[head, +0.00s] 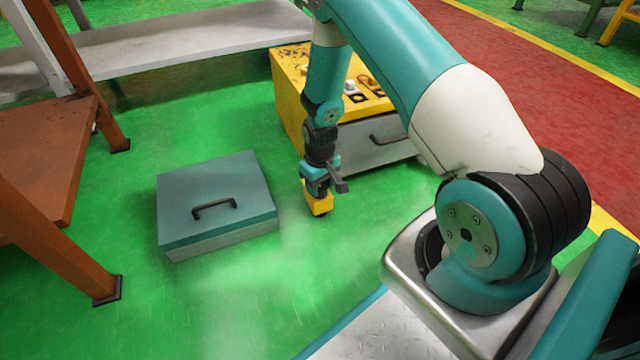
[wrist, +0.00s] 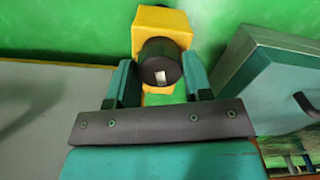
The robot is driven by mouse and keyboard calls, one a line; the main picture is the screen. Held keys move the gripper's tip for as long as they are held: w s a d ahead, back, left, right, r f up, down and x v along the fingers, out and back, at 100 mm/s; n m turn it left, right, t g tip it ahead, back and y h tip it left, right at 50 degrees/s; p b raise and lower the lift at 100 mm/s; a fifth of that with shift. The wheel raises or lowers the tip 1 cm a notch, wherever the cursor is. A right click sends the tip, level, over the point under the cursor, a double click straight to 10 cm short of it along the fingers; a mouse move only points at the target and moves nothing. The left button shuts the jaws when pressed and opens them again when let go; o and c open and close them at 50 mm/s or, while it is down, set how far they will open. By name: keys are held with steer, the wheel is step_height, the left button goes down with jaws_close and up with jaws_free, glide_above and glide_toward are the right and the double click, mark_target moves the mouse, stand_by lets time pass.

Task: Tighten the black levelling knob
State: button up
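The black levelling knob (wrist: 160,65) is a dark round cap with a small pale mark on its face. It sits against a yellow block (wrist: 161,22) in the wrist view. My gripper (wrist: 160,80) has one teal finger on each side of the knob, with no clear gap on either side, so it looks shut on it. In the head view my gripper (head: 321,180) points down just above the yellow block (head: 318,204), close to the floor. The knob is hidden there.
A grey-teal box with a black handle (head: 215,205) lies left of my gripper. A yellow box with a grey drawer (head: 290,90) stands behind it. An orange-brown stand (head: 45,150) is at the left. Green floor (head: 290,270) is clear in front.

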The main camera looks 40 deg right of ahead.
steer(key=shift+r+m+p, duration=0.15)
steer(key=shift+m+p, duration=0.15)
steer(key=shift+p, duration=0.25)
steer(key=m+p, duration=0.2)
steer(key=p, duration=0.1)
steer(key=shift+r+m, duration=0.15)
steer(key=shift+m, duration=0.25)
steer(key=m+p, duration=0.5)
steer(key=m, duration=0.1)
steer(key=shift+m, duration=0.3)
steer(key=m+p, duration=0.3)
steer(key=m, duration=0.2)
steer(key=m+p, duration=0.1)
steer(key=m, duration=0.4)
steer(key=shift+f+p, duration=0.2)
steer(key=shift+p, duration=0.2)
steer(key=shift+m, duration=0.3)
steer(key=o, duration=0.9)
